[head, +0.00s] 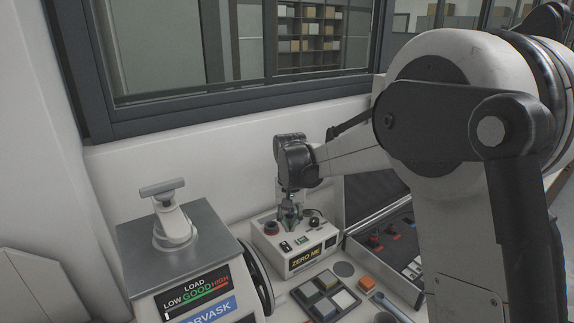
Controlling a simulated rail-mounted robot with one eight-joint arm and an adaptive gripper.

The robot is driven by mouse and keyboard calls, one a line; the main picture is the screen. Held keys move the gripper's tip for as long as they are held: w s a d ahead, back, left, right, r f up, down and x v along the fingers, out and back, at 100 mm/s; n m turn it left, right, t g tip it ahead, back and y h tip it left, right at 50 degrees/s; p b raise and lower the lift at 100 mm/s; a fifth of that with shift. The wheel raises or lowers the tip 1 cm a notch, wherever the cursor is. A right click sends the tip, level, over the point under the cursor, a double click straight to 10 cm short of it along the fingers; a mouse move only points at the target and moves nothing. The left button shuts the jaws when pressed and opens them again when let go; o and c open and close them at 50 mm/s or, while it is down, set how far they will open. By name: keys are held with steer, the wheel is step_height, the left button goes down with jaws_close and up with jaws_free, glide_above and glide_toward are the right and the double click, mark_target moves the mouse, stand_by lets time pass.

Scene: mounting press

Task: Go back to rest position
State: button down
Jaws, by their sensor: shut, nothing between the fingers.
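My gripper (290,213) is at the end of my arm, which reaches in from the right of the head view. It points down just above the top of the white "ZERO ME" box (318,262). The fingers are small in the picture and look closed, with nothing seen in them. I cannot tell whether the fingertips touch the box. My wrist and forearm hide part of what lies behind them.
The grey-topped press (181,262) with a T-handle (163,188) stands at left. An open dark case (375,197) stands at right. A windowed wall (215,60) is behind.

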steer(key=s+d+r+t+b, duration=0.1)
steer(key=s+d+r+t, duration=0.1)
steer(key=s+d+r, duration=0.5)
steer(key=s+d+r+t+b, duration=0.1)
steer(key=s+d+r+b, duration=0.15)
steer(key=s+d, duration=0.4)
steer(key=s+d+f+t, duration=0.2)
steer(key=s+d, duration=0.1)
steer(key=s, duration=0.6)
steer(key=s+d+f+m+t+b, duration=0.1)
steer(key=s+d+f, duration=0.1)
steer(key=s, duration=0.7)
steer(key=shift+s+d+f+t, duration=0.2)
steer(key=shift+s+d+t, duration=0.2)
steer(key=shift+d, duration=0.1)
